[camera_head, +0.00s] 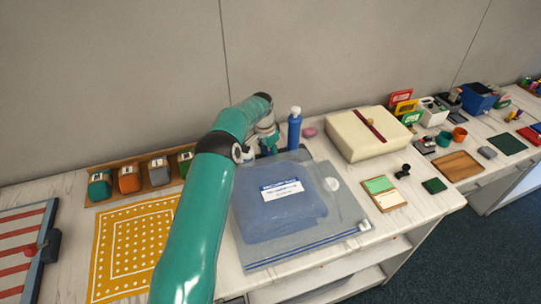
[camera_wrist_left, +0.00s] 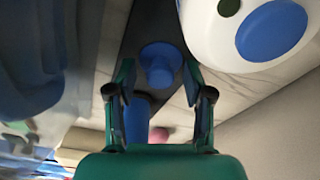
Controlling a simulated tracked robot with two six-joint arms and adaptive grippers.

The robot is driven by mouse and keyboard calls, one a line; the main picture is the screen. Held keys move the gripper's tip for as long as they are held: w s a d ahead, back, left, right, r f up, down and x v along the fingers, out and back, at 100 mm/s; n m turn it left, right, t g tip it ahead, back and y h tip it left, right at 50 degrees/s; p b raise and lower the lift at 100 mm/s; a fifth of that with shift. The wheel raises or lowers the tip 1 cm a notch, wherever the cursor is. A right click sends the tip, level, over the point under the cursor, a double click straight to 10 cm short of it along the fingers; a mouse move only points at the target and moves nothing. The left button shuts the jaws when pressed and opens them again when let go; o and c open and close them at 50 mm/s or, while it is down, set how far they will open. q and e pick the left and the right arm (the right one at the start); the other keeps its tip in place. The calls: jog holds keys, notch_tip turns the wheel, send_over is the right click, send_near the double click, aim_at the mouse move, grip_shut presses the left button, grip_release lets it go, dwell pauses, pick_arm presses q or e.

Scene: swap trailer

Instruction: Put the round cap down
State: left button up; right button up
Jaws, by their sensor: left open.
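My left gripper (camera_head: 267,143) is at the back of the table, just left of a blue bottle with a white top (camera_head: 294,130). In the left wrist view my left gripper (camera_wrist_left: 162,82) is open, with its fingers spread apart. A blue round cap-like piece (camera_wrist_left: 160,64) with a wide rim sits on a dark surface between and just beyond the fingertips. I see no finger closed on it. In the head view my arm and gripper hide this piece. My right gripper is not in view.
A large white rounded object with a blue disc (camera_wrist_left: 270,30) is close on the right in the left wrist view. A clear blue pouch (camera_head: 280,205) lies in front of my gripper. A cream case (camera_head: 365,135) and a pink piece (camera_head: 310,132) are to the right.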

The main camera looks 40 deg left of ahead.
pick_arm(q)
notch_tip(320, 180, up, 12)
jog(key=s+p, duration=0.1)
jog(key=p, duration=0.2)
jog(key=shift+s+f+p, duration=0.15)
jog(key=shift+s+p, duration=0.2)
jog(key=shift+s, duration=0.05)
